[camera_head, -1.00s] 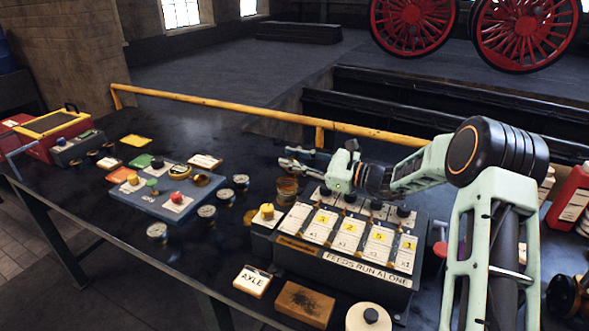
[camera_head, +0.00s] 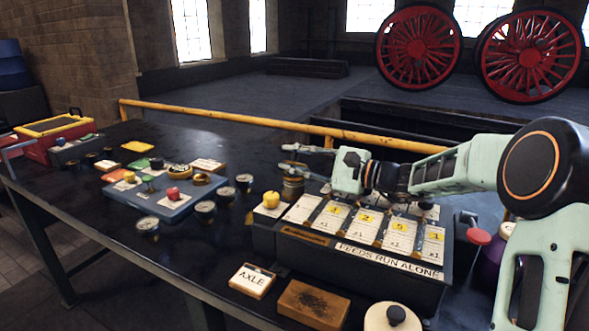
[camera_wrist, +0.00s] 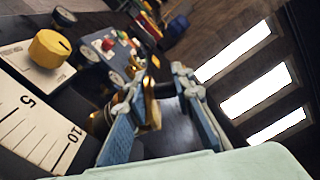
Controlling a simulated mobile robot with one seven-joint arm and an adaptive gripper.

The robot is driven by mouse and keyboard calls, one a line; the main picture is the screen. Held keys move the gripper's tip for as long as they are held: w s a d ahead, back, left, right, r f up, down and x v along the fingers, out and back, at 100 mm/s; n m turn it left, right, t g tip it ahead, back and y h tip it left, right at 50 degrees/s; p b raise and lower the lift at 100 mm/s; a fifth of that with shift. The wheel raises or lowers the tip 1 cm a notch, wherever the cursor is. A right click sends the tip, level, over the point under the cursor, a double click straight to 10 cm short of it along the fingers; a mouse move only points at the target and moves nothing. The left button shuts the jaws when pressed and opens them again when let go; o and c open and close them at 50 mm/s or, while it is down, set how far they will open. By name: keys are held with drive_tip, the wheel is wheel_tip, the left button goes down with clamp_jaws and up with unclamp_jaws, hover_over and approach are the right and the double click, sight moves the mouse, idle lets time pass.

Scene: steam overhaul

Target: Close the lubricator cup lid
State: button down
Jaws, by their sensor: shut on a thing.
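The lubricator cup (camera_head: 292,188) is a small brass cup behind the left end of the feed box, partly hidden by my gripper. My gripper (camera_head: 287,158) reaches left just above it, its two fingers spaced apart. In the wrist view, a brass part, seemingly the cup's lid (camera_wrist: 152,106), stands upright between the blue fingers of my gripper (camera_wrist: 160,85), close against the left one. The fingers are shut on it, though contact on the right finger is hard to see. The lid's hinge is hidden.
The feed box (camera_head: 390,262) with numbered cards and a yellow knob (camera_head: 271,199) lies just below my arm. A blue tray (camera_head: 165,203) with gauges around it is at left. An axle block (camera_head: 252,281), a brown block (camera_head: 313,304) and a cream knobbed disc (camera_head: 392,318) lie in front.

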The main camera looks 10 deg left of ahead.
drive_tip(key=shift+n+b, duration=0.3)
drive_tip(key=shift+b, duration=0.05)
idle(0.3)
drive_tip(key=c, duration=1.9)
unclamp_jaws()
drive_tip(key=shift+o, duration=0.4)
drive_tip(key=shift+s+f, duration=0.1)
drive_tip(key=shift+p, duration=0.4)
